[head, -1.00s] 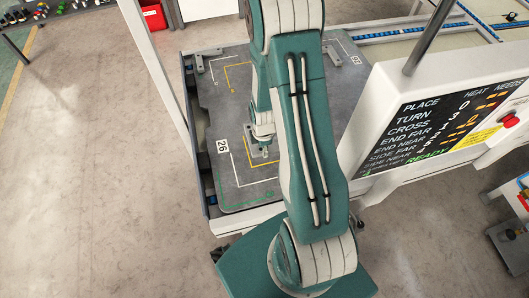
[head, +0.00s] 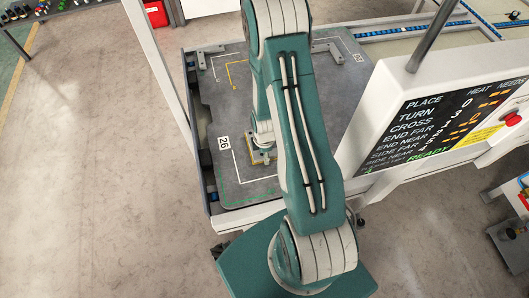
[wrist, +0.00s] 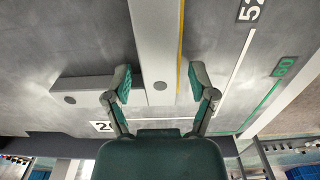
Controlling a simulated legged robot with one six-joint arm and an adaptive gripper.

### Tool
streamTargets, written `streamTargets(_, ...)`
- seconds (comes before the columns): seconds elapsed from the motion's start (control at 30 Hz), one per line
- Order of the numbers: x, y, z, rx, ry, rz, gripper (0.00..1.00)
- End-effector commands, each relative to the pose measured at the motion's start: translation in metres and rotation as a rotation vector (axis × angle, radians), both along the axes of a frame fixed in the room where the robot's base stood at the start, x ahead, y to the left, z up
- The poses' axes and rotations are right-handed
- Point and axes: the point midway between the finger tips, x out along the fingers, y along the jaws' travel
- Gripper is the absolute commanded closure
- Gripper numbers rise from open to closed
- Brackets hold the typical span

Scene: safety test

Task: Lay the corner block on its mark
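The corner block (wrist: 158,50) is a grey L-shaped piece with round holes. In the wrist view one leg runs up between my fingers and the other reaches left. My gripper (wrist: 159,87) is open, its fingers on either side of the block near the corner, with gaps showing on both sides. A yellow line (wrist: 181,45) of a mark runs close along the block's right edge. In the head view my gripper (head: 262,151) is low over the grey plate (head: 225,105), and my arm hides much of the area around it.
A white outline by label 26 (head: 223,143) and a green line (head: 245,203) lie near the plate's front left. Grey pieces stand at the plate's back left (head: 201,59) and back right (head: 335,52). A status board (head: 445,115) stands on the right.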

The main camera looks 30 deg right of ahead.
Motion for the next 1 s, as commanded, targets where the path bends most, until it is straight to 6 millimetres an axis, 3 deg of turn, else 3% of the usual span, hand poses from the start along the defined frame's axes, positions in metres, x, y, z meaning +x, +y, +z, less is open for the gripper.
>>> streamTargets(0.37,0.0,0.0,0.004,0.0,-0.001,0.0,0.23)
streamTargets(1.0,0.001,0.0,0.102,-0.001,-0.004,0.0,0.23)
